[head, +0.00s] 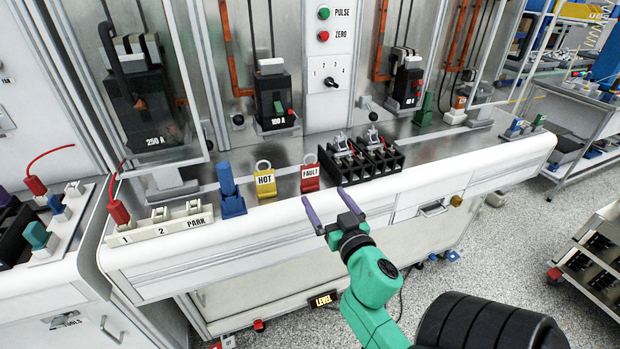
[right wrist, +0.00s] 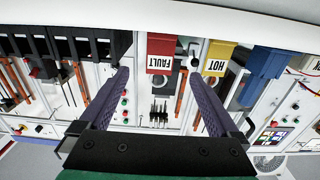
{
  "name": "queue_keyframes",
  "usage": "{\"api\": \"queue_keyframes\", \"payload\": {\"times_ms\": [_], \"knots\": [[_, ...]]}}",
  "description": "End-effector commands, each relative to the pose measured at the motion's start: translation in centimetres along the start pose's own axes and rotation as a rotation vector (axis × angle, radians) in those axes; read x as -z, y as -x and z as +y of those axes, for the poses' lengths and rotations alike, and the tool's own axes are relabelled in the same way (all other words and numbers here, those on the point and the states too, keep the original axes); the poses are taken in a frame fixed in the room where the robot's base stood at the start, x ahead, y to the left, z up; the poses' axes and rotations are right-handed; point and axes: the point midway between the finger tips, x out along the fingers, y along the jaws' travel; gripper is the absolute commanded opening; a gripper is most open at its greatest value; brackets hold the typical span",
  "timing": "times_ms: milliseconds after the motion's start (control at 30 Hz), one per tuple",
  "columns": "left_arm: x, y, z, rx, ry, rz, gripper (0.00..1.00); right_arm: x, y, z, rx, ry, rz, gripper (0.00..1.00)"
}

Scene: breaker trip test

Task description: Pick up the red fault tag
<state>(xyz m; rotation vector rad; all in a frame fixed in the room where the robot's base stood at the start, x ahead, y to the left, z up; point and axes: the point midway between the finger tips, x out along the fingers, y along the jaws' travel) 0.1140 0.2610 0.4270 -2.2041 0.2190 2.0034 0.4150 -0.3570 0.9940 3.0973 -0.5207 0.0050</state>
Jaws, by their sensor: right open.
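My left gripper is not in view.
A black rack (head: 362,162) stands close on the right. Breakers line the panel behind.

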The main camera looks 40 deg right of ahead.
Motion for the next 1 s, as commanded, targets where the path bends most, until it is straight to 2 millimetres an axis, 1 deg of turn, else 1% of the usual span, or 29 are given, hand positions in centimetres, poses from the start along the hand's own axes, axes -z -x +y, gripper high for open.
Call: {"api": "queue_keyframes", "payload": {"times_ms": [33, 200, 300, 433, 533, 600, 700, 867, 967, 1000], "knots": [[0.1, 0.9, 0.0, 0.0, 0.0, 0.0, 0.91, 0.8, -1.3, 0.0, 0.0, 0.005, 0.005, 0.97], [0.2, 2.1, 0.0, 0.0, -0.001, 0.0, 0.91, 0.6, -5.8, 0.0, -0.002, 0.003, 0.003, 0.97], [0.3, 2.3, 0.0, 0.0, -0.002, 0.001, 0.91, 0.3, -7.4, 0.0, -0.002, 0.002, 0.0, 0.97], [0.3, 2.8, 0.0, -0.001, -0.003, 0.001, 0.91, 0.4, -9.1, 0.0, -0.003, 0.003, 0.001, 0.97], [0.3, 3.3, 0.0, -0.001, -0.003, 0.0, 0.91, 0.4, -11.2, -0.1, -0.003, 0.002, 0.001, 0.97], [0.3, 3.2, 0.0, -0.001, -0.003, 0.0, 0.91, 0.2, -12.3, -0.1, -0.004, 0.002, 0.0, 0.97], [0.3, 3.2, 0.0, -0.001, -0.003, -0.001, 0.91, 0.1, -13.1, -0.1, -0.003, 0.002, -0.002, 0.97], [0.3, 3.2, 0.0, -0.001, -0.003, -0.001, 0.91, 0.0, -13.1, -0.1, -0.003, 0.002, -0.002, 0.97], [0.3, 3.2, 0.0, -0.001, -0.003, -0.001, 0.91, 0.0, -13.1, -0.1, -0.003, 0.002, -0.002, 0.63], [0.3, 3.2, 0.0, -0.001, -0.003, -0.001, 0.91, 0.0, -13.1, -0.1, -0.003, 0.001, -0.002, 0.48]]}}
